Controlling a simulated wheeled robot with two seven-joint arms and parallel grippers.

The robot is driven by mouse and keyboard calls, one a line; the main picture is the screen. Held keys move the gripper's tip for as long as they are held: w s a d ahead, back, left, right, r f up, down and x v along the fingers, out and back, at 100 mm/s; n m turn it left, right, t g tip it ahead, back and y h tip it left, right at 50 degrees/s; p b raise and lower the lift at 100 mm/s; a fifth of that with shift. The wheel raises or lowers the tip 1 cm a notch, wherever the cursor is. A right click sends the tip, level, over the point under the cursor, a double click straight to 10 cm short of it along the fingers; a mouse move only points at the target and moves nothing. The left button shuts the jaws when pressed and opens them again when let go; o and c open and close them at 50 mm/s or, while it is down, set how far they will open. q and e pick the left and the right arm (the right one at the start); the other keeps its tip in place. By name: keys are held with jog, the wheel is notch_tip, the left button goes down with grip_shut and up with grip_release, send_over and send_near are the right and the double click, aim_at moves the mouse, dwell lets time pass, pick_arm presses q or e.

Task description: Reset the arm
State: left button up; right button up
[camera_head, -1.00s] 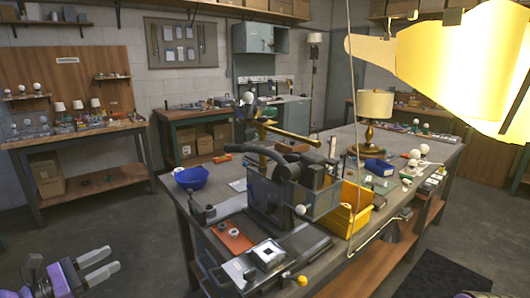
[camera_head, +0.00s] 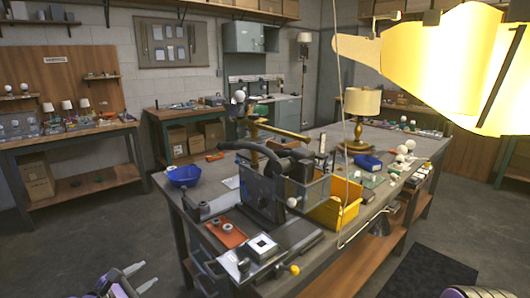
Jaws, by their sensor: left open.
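My left gripper (camera_head: 143,278) shows at the bottom left edge of the head view. Its two pale fingers are apart, with nothing between them. It is over the floor, to the left of the workbench (camera_head: 340,262) and apart from it. A purple and grey part of my right arm (camera_head: 470,292) shows at the bottom right edge. My right gripper is out of the picture.
The workbench carries a grey machine (camera_head: 268,195), a blue bowl (camera_head: 185,175), a yellow bin (camera_head: 335,208) and a brass lamp (camera_head: 361,115). A large lit yellow shade (camera_head: 450,65) hangs at the upper right. The floor left of the bench is clear.

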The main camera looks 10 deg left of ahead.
pick_arm(q)
jog(key=s+d+f+m+g+y, duration=0.1)
jog(key=s+d+f+m+g, duration=0.3)
jog(key=s+d+f, duration=0.4)
jog(key=s+d+f+m+g+y, duration=0.1)
jog(key=s+d+f+m+g, duration=0.35)
jog(key=d+f, duration=0.5)
jog(key=s+a+f+m+y, duration=0.1)
jog(key=s+a+f+m, duration=0.1)
jog(key=s, duration=0.4)
jog(key=s+a+f+m+g+y, duration=0.1)
jog(key=s+a+f+m+y, duration=0.1)
jog(key=s+m, duration=0.3)
jog(key=s+a+f+m+g+y, duration=0.1)
jog(key=s+a+f+m, duration=0.1)
jog(key=s, duration=0.6)
jog(key=shift+s+a+f+m, duration=0.15)
jog(key=shift+a+f+m, duration=0.15)
jog(key=shift+a+m, duration=0.65)
